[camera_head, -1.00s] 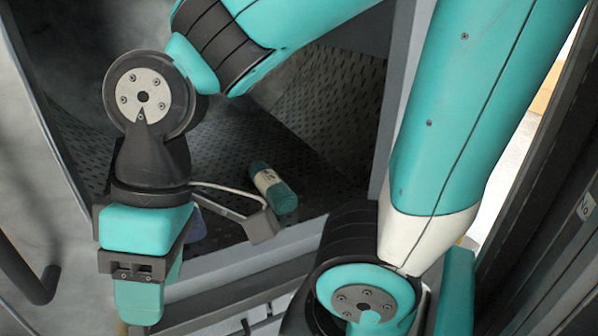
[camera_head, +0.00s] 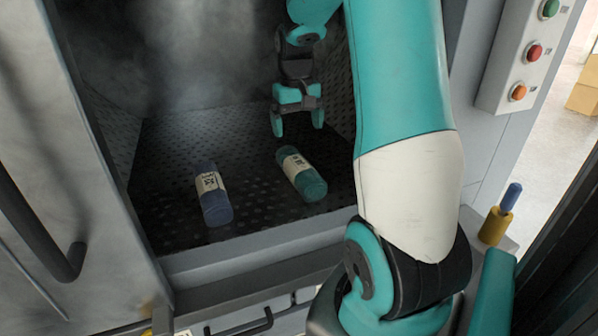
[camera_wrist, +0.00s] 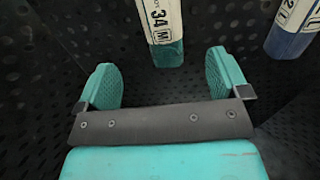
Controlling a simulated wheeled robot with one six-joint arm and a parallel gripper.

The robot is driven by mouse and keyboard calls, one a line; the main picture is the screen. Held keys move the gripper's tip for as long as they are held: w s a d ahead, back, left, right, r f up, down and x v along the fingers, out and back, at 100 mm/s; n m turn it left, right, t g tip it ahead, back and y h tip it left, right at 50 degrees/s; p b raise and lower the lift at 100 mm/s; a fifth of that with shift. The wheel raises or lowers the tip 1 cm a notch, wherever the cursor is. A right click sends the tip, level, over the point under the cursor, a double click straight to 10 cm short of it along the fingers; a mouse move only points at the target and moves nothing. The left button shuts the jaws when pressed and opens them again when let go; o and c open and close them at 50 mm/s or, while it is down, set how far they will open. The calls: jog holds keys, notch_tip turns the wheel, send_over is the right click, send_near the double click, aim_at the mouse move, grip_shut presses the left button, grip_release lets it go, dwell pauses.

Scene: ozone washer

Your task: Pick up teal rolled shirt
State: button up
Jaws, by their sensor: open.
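The teal rolled shirt (camera_head: 303,175) lies on the perforated floor of the washer chamber, with a pale label around its middle. In the wrist view its teal end (camera_wrist: 167,54) and label reading "34 M" show at the top centre, beyond the fingertips and roughly between them in the picture. My gripper (camera_head: 297,130) is inside the chamber, above and behind the shirt in the head view. Its two teal fingers are spread with nothing between them, as the wrist view (camera_wrist: 165,82) also shows. The shirt's far end is cut off in the wrist view.
A blue rolled shirt (camera_head: 213,196) lies to the left of the teal one; it also shows in the wrist view (camera_wrist: 289,42). The chamber has perforated walls and a grey front sill (camera_head: 250,252). The open door (camera_head: 85,150) stands at left. Hazy mist hangs inside.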

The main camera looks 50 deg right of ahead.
aim_at(299, 162)
notch_tip(299, 162, down, 8)
jog(key=shift+r+p, duration=0.2)
jog(key=shift+p, duration=0.2)
jog(key=shift+s+f+p, duration=0.2)
jog(key=shift+f+p, duration=0.5)
jog(key=shift+f, duration=2.05)
jog(key=shift+c, duration=0.4)
jog(key=c, duration=1)
